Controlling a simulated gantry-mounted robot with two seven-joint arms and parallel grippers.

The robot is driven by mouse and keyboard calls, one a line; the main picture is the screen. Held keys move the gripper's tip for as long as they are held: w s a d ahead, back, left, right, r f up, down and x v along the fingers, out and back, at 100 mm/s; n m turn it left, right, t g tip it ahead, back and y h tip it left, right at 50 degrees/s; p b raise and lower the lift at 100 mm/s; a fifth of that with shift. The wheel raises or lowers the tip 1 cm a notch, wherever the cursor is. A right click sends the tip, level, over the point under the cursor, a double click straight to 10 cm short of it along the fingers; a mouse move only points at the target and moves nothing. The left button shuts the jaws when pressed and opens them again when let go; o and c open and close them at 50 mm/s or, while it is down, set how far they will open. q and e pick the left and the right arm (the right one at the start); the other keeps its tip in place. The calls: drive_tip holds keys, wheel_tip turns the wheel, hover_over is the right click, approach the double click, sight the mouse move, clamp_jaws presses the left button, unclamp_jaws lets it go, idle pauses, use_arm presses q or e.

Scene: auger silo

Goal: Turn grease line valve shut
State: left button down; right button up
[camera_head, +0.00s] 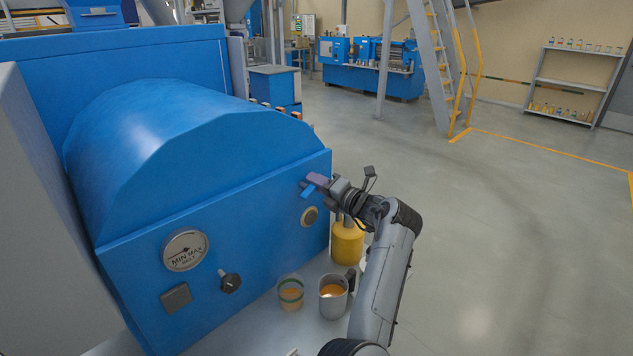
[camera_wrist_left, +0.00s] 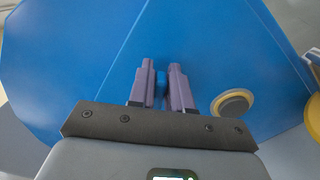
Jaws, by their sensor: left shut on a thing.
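The grease line valve shows as a small blue handle (camera_head: 307,192) on the front panel of the big blue machine (camera_head: 190,130), near its upper right corner. My left gripper (camera_head: 313,182) is at this panel with its purple fingers on either side of the handle, shut on it. In the left wrist view the fingers (camera_wrist_left: 161,75) point at the blue panel, with the blue valve handle (camera_wrist_left: 161,88) between them. The fingers hide part of the handle, and the valve body is not clear. My right gripper is not in view.
A round yellow-rimmed knob (camera_head: 310,216) sits just below the valve. A gauge (camera_head: 185,250), a black knob (camera_head: 230,283) and a square plate (camera_head: 176,298) are further left. A yellow container (camera_head: 346,243), a glass (camera_head: 291,291) and a metal jug (camera_head: 333,297) stand below. Open floor lies right.

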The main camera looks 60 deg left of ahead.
use_arm(q)
drive_tip(key=m, duration=0.2)
drive_tip(key=f+m+p, duration=0.1)
drive_tip(key=m, duration=0.1)
drive_tip(key=shift+w+m, duration=0.15)
drive_tip(key=shift+m, duration=0.25)
idle(0.4)
drive_tip(key=c, duration=1.1)
unclamp_jaws()
drive_tip(key=shift+c, duration=0.2)
drive_tip(key=v, duration=1)
drive_tip(key=shift+d+p, duration=0.3)
drive_tip(key=shift+d, duration=0.05)
drive_tip(key=shift+f, duration=0.15)
